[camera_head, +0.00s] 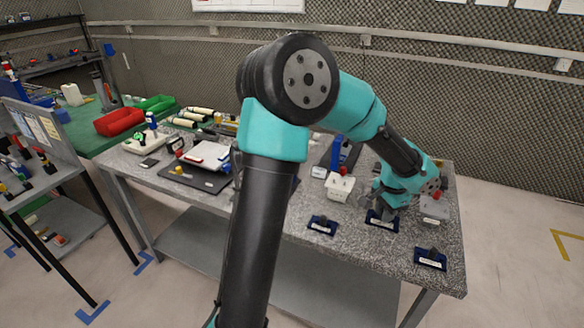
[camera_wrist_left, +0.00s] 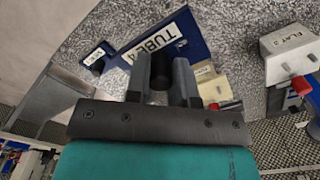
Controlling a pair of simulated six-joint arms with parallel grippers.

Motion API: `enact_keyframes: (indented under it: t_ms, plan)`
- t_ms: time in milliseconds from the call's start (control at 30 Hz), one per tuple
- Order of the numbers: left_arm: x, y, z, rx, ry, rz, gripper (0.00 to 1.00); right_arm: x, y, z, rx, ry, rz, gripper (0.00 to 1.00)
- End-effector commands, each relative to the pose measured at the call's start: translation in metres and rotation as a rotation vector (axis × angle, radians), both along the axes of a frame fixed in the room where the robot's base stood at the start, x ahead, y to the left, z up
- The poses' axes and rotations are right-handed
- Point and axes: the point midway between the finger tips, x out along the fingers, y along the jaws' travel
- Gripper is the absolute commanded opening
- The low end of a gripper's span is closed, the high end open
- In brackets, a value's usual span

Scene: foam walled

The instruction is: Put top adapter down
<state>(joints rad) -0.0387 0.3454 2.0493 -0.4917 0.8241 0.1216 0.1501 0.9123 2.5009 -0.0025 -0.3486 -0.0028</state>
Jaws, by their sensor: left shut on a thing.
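My left gripper (camera_head: 382,211) is at the right part of the grey speckled table. In the left wrist view, its two grey fingers (camera_wrist_left: 160,85) are shut on the dark upright post of an adapter (camera_wrist_left: 159,68). A blue plate (camera_wrist_left: 188,38) with a white label reading "TUBE" and a partly hidden character lies at that post. In the head view the blue plate (camera_head: 381,224) shows just below the gripper, at table level. I cannot tell whether the adapter touches the plate. My right gripper is not in view.
Similar blue plates with dark pieces stand to the left (camera_head: 321,226) and right front (camera_head: 430,260). A white box (camera_head: 339,188) stands behind left; a labelled grey box (camera_head: 434,209) is close on the right. A red bin (camera_head: 118,122) and green bin (camera_head: 154,104) are far left.

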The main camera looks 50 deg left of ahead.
Motion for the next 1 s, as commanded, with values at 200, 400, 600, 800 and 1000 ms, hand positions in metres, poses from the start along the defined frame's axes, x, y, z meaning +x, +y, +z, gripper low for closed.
enact_keyframes:
  t_ms: [200,400,600,800,1000]
  plan:
    - [-0.033,-0.025,-0.017,0.011,-0.001,-0.003,0.0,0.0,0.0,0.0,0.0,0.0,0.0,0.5]
    - [-0.08,-0.054,-0.038,0.012,-0.003,-0.006,0.0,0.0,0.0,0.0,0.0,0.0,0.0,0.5]
    - [-0.118,-0.073,-0.052,-0.001,-0.002,-0.009,0.0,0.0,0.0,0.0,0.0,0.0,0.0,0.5]
    - [-0.129,-0.078,-0.056,-0.006,-0.002,-0.008,0.0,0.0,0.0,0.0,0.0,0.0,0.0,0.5]
    - [-0.129,-0.078,-0.056,-0.005,-0.001,-0.007,0.0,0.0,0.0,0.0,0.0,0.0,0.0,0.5]
